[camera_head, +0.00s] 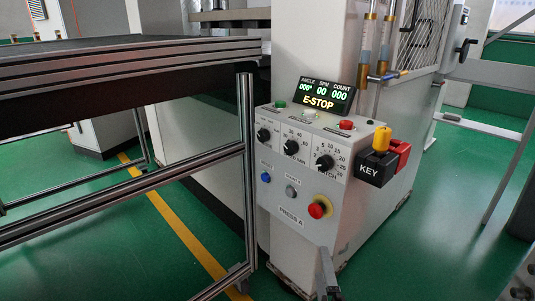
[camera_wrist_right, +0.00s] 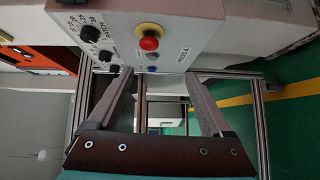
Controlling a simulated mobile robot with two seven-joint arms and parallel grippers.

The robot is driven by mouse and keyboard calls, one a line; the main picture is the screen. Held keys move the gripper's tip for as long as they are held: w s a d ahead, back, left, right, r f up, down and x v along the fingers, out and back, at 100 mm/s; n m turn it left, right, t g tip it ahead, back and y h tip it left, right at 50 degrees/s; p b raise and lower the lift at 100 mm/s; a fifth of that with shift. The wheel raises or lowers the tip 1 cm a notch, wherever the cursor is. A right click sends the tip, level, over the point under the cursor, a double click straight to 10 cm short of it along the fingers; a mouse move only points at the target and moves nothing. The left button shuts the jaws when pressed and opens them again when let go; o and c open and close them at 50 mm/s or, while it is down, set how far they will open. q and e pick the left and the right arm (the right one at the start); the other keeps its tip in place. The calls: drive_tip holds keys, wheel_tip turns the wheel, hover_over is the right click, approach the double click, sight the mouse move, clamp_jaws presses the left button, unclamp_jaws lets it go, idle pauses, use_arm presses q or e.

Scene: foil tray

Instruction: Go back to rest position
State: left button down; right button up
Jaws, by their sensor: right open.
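My right gripper (camera_head: 328,272) shows at the bottom of the head view, low in front of the press control panel (camera_head: 290,222). In the right wrist view its two fingers (camera_wrist_right: 160,75) stand wide apart with nothing between them. The panel's red stop button on a yellow collar (camera_head: 318,208) is above the gripper in the head view. It also shows beyond the fingertips in the wrist view (camera_wrist_right: 149,42); the fingers appear clear of it. The display (camera_head: 326,97) reads E-STOP. My left gripper is not in view.
An aluminium-framed conveyor (camera_head: 130,68) stands left of the panel, its post close beside it. A key box (camera_head: 377,170) with red and yellow parts juts out at the panel's right. Green floor (camera_head: 440,220) lies open to the right, with a grey railing (camera_head: 485,128) there.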

drive_tip(key=s+d+f+m+g+y+p, duration=0.1)
drive_tip(key=s+f+m+g, duration=0.2)
drive_tip(key=f, duration=0.6)
drive_tip(key=s+d+f+m+g+p, duration=0.1)
drive_tip(key=s+f+g+p, duration=0.15)
drive_tip(key=s+f, duration=0.45)
drive_tip(key=s+d+f+m+g+y, duration=0.1)
drive_tip(key=s+f+m+g, duration=0.15)
drive_tip(key=f, duration=0.85)
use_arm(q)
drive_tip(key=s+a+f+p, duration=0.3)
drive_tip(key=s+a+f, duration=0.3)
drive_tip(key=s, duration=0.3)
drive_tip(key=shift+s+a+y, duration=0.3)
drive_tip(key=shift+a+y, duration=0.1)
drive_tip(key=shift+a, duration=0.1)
use_arm(e)
drive_tip(key=s+d+f+m+g, duration=0.2)
drive_tip(key=s+f+m+g, duration=0.1)
drive_tip(key=s, duration=0.7)
drive_tip(key=s+d+f+m+g, duration=0.3)
drive_tip(key=s+f, duration=0.4)
drive_tip(key=s, duration=0.3)
drive_tip(key=shift+s+d+f+m+g, duration=0.15)
drive_tip(key=shift+d+m+g, duration=0.2)
drive_tip(key=shift+m, duration=0.5)
drive_tip(key=shift+a, duration=0.1)
